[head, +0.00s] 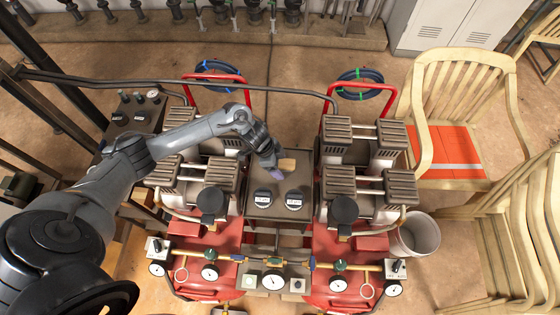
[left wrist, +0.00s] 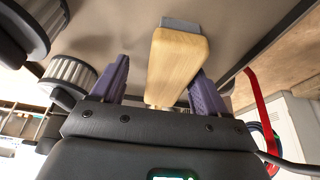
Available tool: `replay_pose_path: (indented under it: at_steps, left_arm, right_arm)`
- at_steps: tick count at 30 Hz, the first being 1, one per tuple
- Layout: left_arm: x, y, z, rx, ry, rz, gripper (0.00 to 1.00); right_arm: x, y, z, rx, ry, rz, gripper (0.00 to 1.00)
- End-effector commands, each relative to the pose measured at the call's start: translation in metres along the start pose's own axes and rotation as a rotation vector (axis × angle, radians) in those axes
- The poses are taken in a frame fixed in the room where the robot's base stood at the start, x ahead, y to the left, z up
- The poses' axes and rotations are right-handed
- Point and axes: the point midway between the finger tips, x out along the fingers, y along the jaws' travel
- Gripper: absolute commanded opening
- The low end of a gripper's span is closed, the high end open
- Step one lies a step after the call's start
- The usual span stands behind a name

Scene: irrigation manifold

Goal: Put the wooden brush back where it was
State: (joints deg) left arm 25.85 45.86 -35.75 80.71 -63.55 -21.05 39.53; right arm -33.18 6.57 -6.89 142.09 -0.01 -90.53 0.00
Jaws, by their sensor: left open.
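The wooden brush (head: 287,165) is a small tan block at the back of the dark panel between the two compressors in the head view. In the left wrist view the brush (left wrist: 178,62) is a pale wooden body with a grey strip at its far end. My left gripper (head: 277,174) is open at the brush, with purple fingers. In the left wrist view the brush lies between the fingers, closer to the right one, which it partly hides. I cannot tell whether that finger touches it. My right gripper is not in view.
Red handles (head: 330,88) and a dark pipe (head: 180,82) stand behind. A white bucket (head: 418,236) and wooden chairs are at right.

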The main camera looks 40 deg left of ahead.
Motion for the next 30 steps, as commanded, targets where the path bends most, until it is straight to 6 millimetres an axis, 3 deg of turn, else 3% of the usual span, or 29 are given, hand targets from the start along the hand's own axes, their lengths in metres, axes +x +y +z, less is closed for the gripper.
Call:
replay_pose_path:
  at_steps: [12, 19, 22, 25, 30]
  left_arm:
    - [-0.081, -0.004, -0.001, -0.001, 0.003, -0.011, 0.74]
    - [-0.108, -0.004, -0.002, -0.001, 0.005, -0.011, 0.74]
    - [-0.108, 0.002, -0.006, 0.011, 0.014, -0.017, 0.74]
    - [-0.094, 0.018, -0.023, 0.05, 0.049, -0.043, 0.74]
    - [-0.059, 0.073, -0.079, 0.107, 0.169, -0.163, 0.74]
  right_arm:
    - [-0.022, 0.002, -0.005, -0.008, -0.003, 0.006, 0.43]
    - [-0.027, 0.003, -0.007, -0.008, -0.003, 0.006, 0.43]
    - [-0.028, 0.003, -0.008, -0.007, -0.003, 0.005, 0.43]
    - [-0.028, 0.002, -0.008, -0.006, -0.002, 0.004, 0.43]
    - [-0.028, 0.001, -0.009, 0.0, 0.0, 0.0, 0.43]
